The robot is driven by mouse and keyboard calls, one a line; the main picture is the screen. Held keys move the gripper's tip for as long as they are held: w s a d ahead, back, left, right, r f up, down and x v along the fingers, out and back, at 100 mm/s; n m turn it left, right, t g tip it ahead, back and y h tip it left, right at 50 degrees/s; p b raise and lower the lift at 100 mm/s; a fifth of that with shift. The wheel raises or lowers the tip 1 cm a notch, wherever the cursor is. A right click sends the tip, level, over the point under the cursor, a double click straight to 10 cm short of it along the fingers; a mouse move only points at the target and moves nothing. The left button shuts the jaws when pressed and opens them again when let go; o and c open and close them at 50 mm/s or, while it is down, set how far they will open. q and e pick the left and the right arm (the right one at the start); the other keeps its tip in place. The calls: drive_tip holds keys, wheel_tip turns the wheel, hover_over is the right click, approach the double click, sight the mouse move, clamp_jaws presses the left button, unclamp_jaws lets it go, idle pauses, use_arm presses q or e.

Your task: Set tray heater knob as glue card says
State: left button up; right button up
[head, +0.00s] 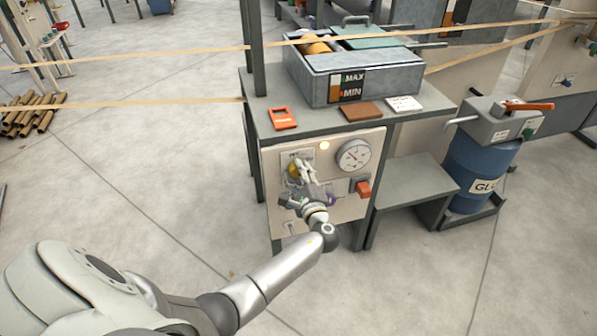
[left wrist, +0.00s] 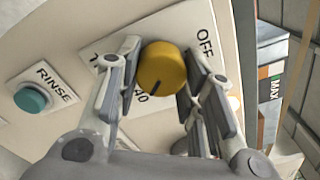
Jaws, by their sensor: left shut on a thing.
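The yellow heater knob (left wrist: 162,66) sits on a white dial plate in the left wrist view, with OFF at its upper right and 40 below it. Its dark pointer line points down and left, close to the 40. Another mark at the left is partly hidden by a finger. My left gripper (left wrist: 160,80) has its fingers on both sides of the knob, shut on it. In the head view the knob (head: 294,171) shows partly behind my left gripper (head: 302,172). A small white card (head: 404,104) lies on the bench top, its text too small to read. My right gripper is out of view.
The panel holds a round gauge (head: 353,156), a lit lamp (head: 324,146), a red switch (head: 363,188) and a teal RINSE button (left wrist: 31,99). A grey tray (head: 395,78) with a MAX/MIN label stands above. A blue glue drum (head: 470,165) is at right. Open floor lies left.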

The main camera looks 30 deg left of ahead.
use_arm(q)
drive_tip(key=shift+f, duration=0.15)
idle(0.3)
drive_tip(key=o, duration=1)
drive_tip(key=shift+o, duration=0.2)
drive_tip(key=v, duration=1.2)
